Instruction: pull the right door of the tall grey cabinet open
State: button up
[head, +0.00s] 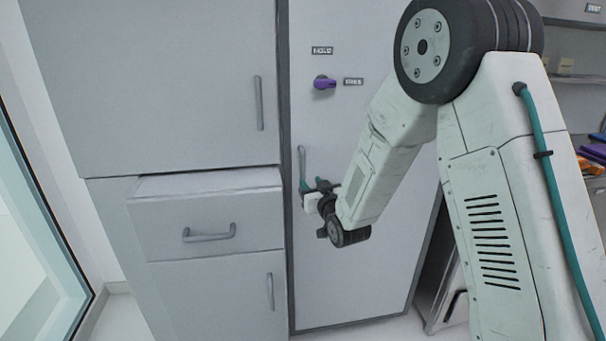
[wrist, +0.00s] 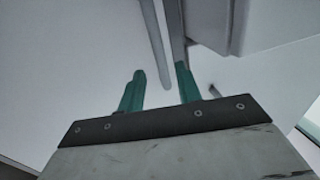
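The tall grey cabinet's right door (head: 370,290) looks closed in the head view. Its thin vertical bar handle (head: 301,162) is near the door's left edge. My gripper (head: 311,186) is at the handle's lower part, which it partly hides. In the wrist view the two teal fingers of my gripper (wrist: 160,72) stand apart. The handle (wrist: 154,40) runs down the picture and its end shows between the fingers. Neither finger visibly presses on the bar. A purple knob (head: 325,83) sits on the door above the handle, between two small labels.
Left of the door, a drawer (head: 160,230) stands out a little below an upper door (head: 150,80); a lower door (head: 225,300) is beneath. Shelves with small items (head: 592,150) are at the far right. A glass panel (head: 30,220) is at the far left.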

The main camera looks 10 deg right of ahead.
aim_at(304, 174)
jog(key=w, duration=0.2)
jog(key=w+a, duration=0.1)
jog(key=w, duration=0.4)
jog(key=shift+w+a, duration=0.25)
grip_shut()
